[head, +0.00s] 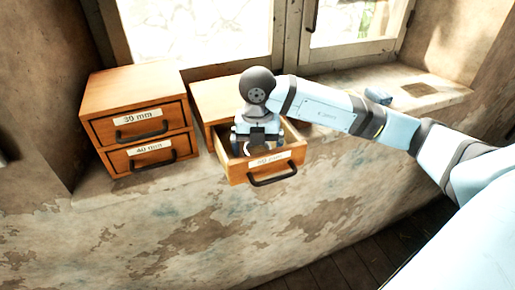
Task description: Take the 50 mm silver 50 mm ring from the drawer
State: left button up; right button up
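An open wooden drawer (236,170) sticks out from the cabinet on the window ledge. Its front has a dark handle and a white label that seems to read 50 mm. My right gripper (257,145) points down into this drawer. A small pale curved edge (250,147) shows under the gripper inside the drawer; it may be part of the silver ring, but most of it is hidden. The fingertips are too small and covered to show whether they are apart or hold anything. My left gripper is not in view.
At left stands a wooden cabinet (130,88) with two shut drawers labelled 30 mm and 40 mm. The cabinet with the open drawer (210,92) stands beside it. A small blue object (378,96) lies on the ledge at right. Windows are behind.

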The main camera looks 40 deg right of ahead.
jog(key=shift+c, duration=0.5)
jog(key=c, duration=0.9)
jog(key=shift+r, duration=0.15)
